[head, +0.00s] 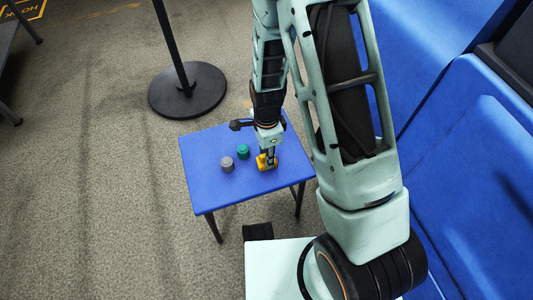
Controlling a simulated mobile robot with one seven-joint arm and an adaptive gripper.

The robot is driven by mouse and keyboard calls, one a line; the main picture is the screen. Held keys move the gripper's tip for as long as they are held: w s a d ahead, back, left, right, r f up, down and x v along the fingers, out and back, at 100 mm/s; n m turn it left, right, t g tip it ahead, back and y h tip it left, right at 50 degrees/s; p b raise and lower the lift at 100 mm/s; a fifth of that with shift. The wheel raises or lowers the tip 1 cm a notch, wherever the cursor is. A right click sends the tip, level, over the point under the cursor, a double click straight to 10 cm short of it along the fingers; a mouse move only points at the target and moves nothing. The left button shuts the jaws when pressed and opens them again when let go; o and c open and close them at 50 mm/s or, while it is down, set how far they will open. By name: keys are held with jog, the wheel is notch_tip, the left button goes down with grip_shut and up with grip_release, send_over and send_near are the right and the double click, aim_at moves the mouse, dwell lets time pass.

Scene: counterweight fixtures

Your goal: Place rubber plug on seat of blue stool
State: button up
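The blue stool's seat (208,148) is a flat blue square on dark legs, below the middle of the view. A small grey cylinder (228,165) and a small teal cylinder (243,151) stand upright on it, close together. I cannot tell which thing, if any, is the rubber plug. My gripper (267,158) points down over the right part of the seat, right of the teal cylinder. A yellow shape shows at its fingertips, low at the seat. I cannot tell whether it is part of the fingers or a thing between them.
A black post on a round base (188,90) stands on the carpet behind the stool. Blue padded seating (470,150) lines the right side. A dark-legged piece of furniture shows at the upper left edge. The carpet (90,190) left of the stool is clear.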

notch_tip(320, 180, up, 12)
jog(key=p, duration=0.4)
jog(key=shift+r, duration=0.2)
dwell(0.5)
